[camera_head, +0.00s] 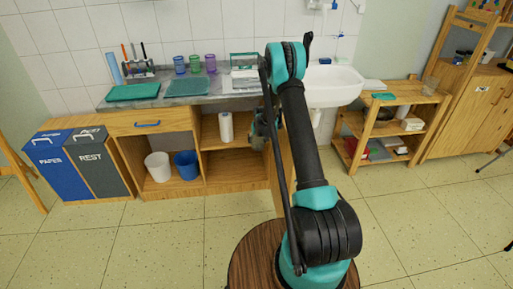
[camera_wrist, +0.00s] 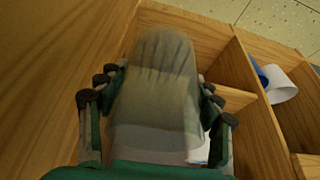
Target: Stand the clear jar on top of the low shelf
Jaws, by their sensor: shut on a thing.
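My gripper (camera_wrist: 158,90) is shut on a see-through, greyish jar (camera_wrist: 155,75), which fills the middle of the wrist view with a finger on each side. In the head view my gripper (camera_head: 263,130) is in front of the open wooden cabinet under the counter; my arm partly covers it, and the jar is hard to make out there. The low shelf (camera_head: 405,90) is a small wooden unit at the right, beside the sink, away from my gripper. A teal cloth (camera_head: 384,96) and a clear glass vessel (camera_head: 430,85) are on its top.
The cabinet holds a white paper roll (camera_head: 226,127), a white bucket (camera_head: 158,166) and a blue bucket (camera_head: 186,164). The sink (camera_head: 335,85) lies between counter and low shelf. Floor before the low shelf is clear.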

